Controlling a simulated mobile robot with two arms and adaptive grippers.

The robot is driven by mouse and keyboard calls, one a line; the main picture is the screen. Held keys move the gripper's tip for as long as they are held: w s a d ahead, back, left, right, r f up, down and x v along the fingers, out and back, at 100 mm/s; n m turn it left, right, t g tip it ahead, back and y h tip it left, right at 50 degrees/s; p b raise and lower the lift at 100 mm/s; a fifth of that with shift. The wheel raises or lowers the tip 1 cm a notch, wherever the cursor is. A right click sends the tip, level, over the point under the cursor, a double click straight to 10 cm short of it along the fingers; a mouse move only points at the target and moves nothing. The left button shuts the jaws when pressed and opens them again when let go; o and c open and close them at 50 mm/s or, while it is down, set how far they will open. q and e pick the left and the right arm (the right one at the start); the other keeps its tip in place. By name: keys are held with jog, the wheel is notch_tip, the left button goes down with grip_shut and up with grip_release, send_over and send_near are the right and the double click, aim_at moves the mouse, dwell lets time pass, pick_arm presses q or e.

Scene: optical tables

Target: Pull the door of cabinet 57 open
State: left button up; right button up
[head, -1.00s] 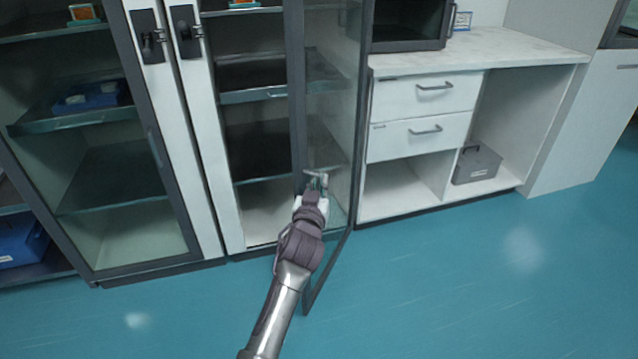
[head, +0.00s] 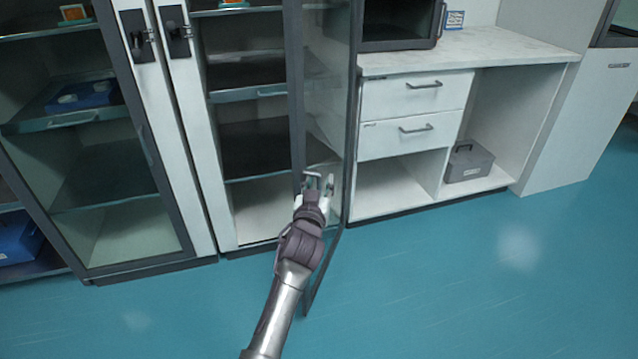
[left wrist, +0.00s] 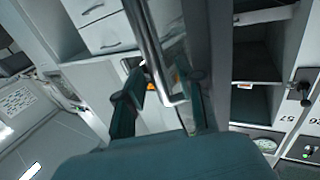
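The door (head: 296,110) of cabinet 57 (head: 203,140) is glass in a dark frame. It stands swung wide open, hinged on the right, with its lower edge out over the floor. My left gripper (head: 316,183) is at the door's lower part. In the left wrist view, the door's metal bar handle (left wrist: 152,45) reaches down between the spread fingers of the left gripper (left wrist: 163,100), with gaps at both sides. My right gripper is not in view.
The neighbouring glass cabinet (head: 165,190) on the left is shut. A white counter with drawers (head: 415,95) stands to the right of the door, with a grey box (head: 468,162) in its open bay. The blue floor (head: 450,290) in front is clear.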

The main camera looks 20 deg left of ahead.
pick_arm(q)
jog(key=shift+s+f, duration=0.1)
jog(key=shift+s, duration=0.25)
jog(key=s+d, duration=0.1)
jog(key=s, duration=0.5)
jog(key=shift+s, duration=0.4)
